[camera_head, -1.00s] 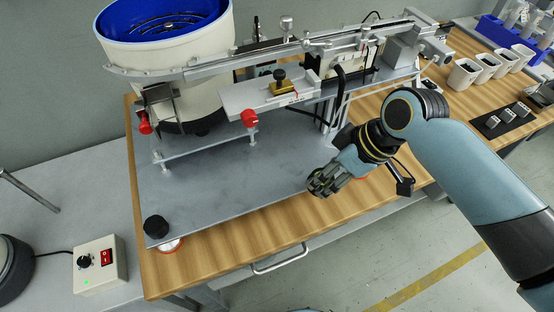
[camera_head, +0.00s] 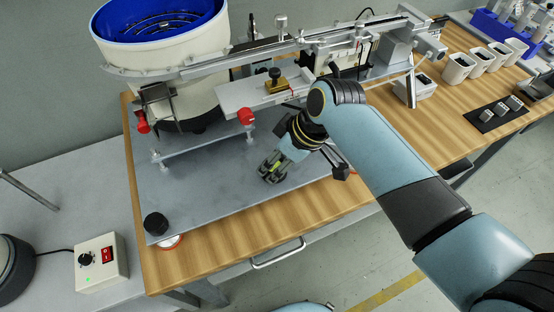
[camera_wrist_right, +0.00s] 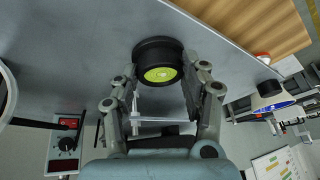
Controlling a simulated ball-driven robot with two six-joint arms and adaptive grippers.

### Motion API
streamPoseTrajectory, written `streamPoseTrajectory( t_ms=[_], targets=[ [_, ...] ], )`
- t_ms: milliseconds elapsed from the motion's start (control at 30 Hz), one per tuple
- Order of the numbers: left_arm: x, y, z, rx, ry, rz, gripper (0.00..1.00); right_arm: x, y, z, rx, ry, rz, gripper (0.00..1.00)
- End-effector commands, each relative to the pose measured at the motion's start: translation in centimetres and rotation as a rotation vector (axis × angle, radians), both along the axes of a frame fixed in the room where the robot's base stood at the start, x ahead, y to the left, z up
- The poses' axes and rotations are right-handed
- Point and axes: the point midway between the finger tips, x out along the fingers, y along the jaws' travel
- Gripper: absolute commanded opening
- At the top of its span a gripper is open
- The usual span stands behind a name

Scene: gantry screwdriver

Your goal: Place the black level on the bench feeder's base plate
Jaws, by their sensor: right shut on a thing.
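The black level is a round black disc with a yellow-green face (camera_wrist_right: 160,74). It sits between the fingers of my right gripper (camera_head: 270,173), which is shut on it. In the head view the fingers hide most of it, and only a bit of green shows. The base plate (camera_head: 215,195) is the wide grey sheet under the bench feeder, and it also shows in the right wrist view (camera_wrist_right: 80,50). My right gripper is over the plate's right front part. I cannot tell whether the level touches the plate. My left gripper is not in view.
A black knob (camera_head: 155,223) stands at the plate's front left corner. The feeder's bowl (camera_head: 165,50) and the rail with red knobs (camera_head: 246,116) rise behind my gripper. The plate's front middle is bare. A control box (camera_head: 101,262) stands at left.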

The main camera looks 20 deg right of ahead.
Motion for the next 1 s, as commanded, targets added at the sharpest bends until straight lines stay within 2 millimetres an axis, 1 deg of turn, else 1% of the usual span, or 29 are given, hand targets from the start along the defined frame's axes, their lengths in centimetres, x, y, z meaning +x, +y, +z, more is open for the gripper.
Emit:
streamPoseTrajectory(
  t_ms=[67, 100, 233, 267, 500, 633, 767, 900, 1000],
  targets=[
    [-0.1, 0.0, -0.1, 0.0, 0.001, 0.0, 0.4, 0.0, 0.0, -0.2, 0.0, 0.0, 0.0, 0.0],
    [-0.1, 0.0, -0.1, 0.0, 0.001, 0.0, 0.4, 0.0, 0.0, -0.2, 0.0, 0.0, 0.0, 0.5],
    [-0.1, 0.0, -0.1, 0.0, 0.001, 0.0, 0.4, 0.0, 0.0, -0.2, 0.0, 0.0, 0.0, 0.67],
    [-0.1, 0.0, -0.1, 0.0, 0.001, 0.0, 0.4, 0.0, 0.0, -0.2, 0.0, 0.0, 0.0, 0.68],
    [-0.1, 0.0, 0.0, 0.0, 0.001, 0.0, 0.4, 0.0, 0.0, -0.1, 0.0, 0.0, 0.0, 0.68],
    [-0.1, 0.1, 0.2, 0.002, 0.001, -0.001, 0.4, -0.2, -0.3, 0.8, -0.001, -0.002, -0.001, 0.68],
    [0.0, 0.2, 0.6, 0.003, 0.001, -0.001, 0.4, -0.9, -1.1, 3.1, -0.002, -0.003, 0.0, 0.68],
    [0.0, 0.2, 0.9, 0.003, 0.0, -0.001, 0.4, -1.7, -2.2, 6.1, -0.003, -0.005, 0.001, 0.68],
    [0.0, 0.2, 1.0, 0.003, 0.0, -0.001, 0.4, -2.3, -2.9, 8.0, -0.002, -0.003, 0.0, 0.68]
  ],
)
